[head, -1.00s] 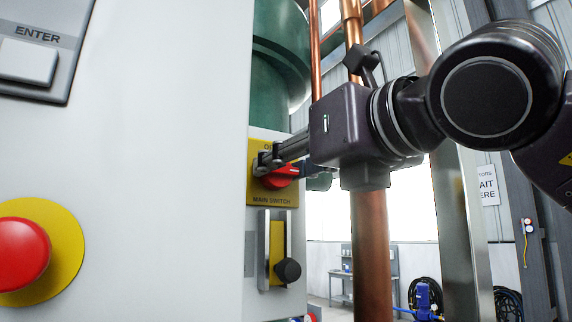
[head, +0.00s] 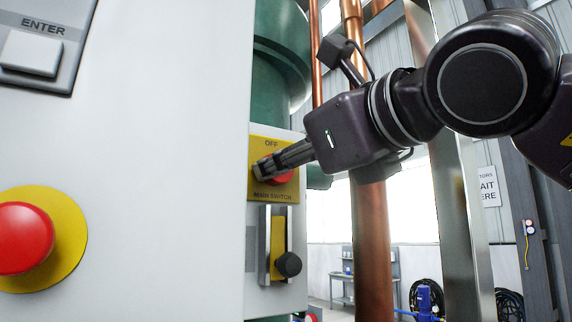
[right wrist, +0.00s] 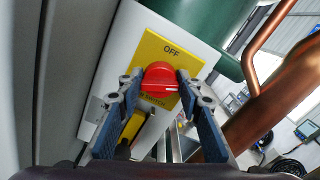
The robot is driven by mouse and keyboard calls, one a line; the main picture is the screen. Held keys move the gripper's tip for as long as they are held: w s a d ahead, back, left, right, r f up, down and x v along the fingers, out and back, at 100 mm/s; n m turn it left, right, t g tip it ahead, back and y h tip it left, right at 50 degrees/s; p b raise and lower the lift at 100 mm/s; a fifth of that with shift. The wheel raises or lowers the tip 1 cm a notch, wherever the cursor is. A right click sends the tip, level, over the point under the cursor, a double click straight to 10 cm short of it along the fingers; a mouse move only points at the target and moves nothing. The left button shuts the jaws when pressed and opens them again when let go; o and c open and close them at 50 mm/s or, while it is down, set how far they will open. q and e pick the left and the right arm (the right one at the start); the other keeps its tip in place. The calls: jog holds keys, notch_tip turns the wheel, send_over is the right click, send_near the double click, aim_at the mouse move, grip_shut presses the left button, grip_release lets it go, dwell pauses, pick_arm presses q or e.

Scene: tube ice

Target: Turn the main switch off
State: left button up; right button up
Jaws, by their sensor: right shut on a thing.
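The main switch is a red rotary knob (right wrist: 160,78) on a yellow plate (head: 286,190) marked OFF at the top and MAIN SWITCH below. The plate sits on a light grey box beside the large panel. My right gripper (head: 262,170) reaches in from the right and covers most of the knob in the head view. In the right wrist view my right gripper (right wrist: 158,80) has one finger on each side of the knob and is shut on it. Which way the knob points is hard to tell. My left gripper is not in view.
A red push button (head: 22,238) on a yellow disc and an ENTER key (head: 32,52) are on the large panel at left. A lever with a black knob (head: 288,264) is just below the switch. Copper pipes (head: 370,240) stand close to the right.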

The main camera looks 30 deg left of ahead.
jog(key=n, duration=1.2)
jog(key=shift+s+f+n+p, duration=0.15)
jog(key=shift+f+n+p, duration=0.05)
jog(key=shift+n+p, duration=0.2)
dwell(0.3)
jog(key=o, duration=1.1)
jog(key=shift+o, duration=0.2)
jog(key=v, duration=1.2)
jog(key=shift+f, duration=0.1)
